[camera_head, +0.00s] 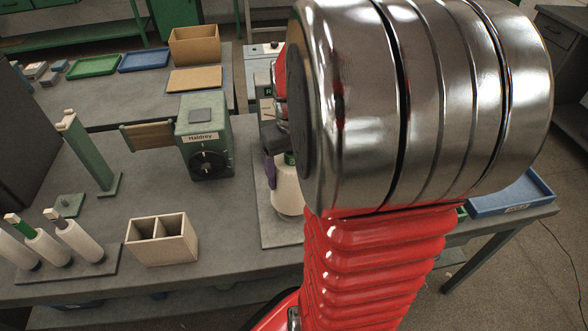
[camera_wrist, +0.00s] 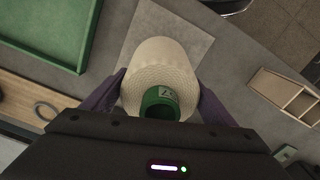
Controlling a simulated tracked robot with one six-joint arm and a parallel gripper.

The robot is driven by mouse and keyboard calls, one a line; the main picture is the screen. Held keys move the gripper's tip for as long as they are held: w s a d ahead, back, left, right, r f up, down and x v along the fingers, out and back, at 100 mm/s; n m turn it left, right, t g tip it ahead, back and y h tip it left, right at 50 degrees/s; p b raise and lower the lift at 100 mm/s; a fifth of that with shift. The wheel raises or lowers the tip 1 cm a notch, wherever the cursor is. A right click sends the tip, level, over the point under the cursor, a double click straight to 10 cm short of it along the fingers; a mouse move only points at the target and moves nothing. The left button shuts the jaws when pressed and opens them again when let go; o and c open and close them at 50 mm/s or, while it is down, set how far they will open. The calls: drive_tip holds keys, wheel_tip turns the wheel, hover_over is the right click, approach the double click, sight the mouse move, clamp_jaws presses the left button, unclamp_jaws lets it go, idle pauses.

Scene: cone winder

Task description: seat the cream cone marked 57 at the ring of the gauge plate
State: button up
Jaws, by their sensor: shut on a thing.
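The cream cone (camera_wrist: 157,65) has a green tip with a pale label whose marking is too small to read surely. My gripper (camera_wrist: 160,97) is shut on it, one purple finger on either side. In the head view the cone (camera_head: 287,190) is upright at my gripper (camera_head: 272,168), partly behind my arm, over a grey slab (camera_head: 268,232). I cannot tell whether its base touches the slab. A tan plate with a dark ring (camera_wrist: 45,110), which looks like the gauge plate, lies left of the cone in the wrist view, apart from it. My arm hides that area in the head view.
A green tray (camera_wrist: 83,40) lies near the tan plate. A divided wooden box (camera_head: 161,239) stands left of the slab, with several white cones (camera_head: 80,240) on a rack beyond. A green Haldrey box (camera_head: 206,140) stands behind. A blue tray (camera_head: 512,193) is at right.

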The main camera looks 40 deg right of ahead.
drive_tip(key=shift+f, duration=1.9)
idle(0.4)
drive_tip(key=o, duration=1.2)
wheel_tip(320, 180, up, 14)
drive_tip(key=shift+f, duration=0.1)
idle(1.1)
